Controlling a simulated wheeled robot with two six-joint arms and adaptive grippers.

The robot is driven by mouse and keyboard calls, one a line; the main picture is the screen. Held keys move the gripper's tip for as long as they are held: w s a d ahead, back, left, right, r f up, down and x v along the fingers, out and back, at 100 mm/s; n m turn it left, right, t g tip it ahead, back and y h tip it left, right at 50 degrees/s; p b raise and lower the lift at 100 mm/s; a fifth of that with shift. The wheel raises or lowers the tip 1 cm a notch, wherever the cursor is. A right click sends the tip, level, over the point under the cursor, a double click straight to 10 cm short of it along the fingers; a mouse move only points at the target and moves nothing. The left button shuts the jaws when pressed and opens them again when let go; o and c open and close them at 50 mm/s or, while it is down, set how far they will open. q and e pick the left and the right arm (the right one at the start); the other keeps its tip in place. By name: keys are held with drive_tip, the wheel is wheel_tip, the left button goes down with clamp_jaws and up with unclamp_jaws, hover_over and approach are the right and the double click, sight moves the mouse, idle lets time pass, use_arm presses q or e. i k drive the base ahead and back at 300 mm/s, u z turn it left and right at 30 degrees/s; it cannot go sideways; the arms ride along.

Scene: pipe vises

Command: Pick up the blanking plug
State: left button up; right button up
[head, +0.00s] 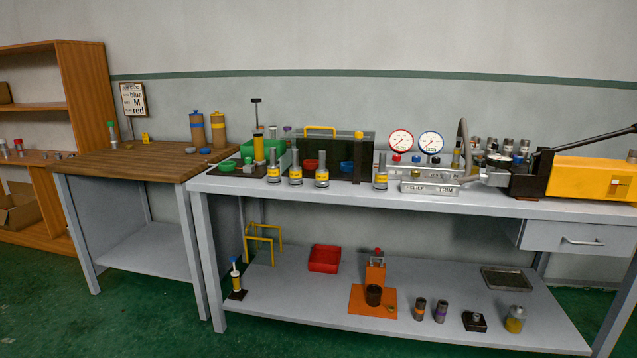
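Neither of my grippers shows in the head view. I cannot tell for sure which thing is the blanking plug. Several small silver cylinders with yellow bands, one of them a silver-and-yellow cylinder (322,169), stand upright along the front of the grey bench (450,204).
A gauge block (430,188) with two dials and a yellow pump (590,178) with a long lever occupy the bench's right. A wooden-topped table (140,163) with a sign (133,99) stands left. A red tray (324,258) is on the lower shelf. The green floor in front is clear.

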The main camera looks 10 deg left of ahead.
sight(321, 182)
drive_tip(key=z, duration=0.6)
drive_tip(key=i, duration=0.8)
drive_tip(key=z, duration=0.7)
drive_tip(key=i, duration=1.3)
drive_tip(key=u, duration=1.1)
drive_tip(key=i, duration=0.75)
drive_tip(key=u, duration=0.75)
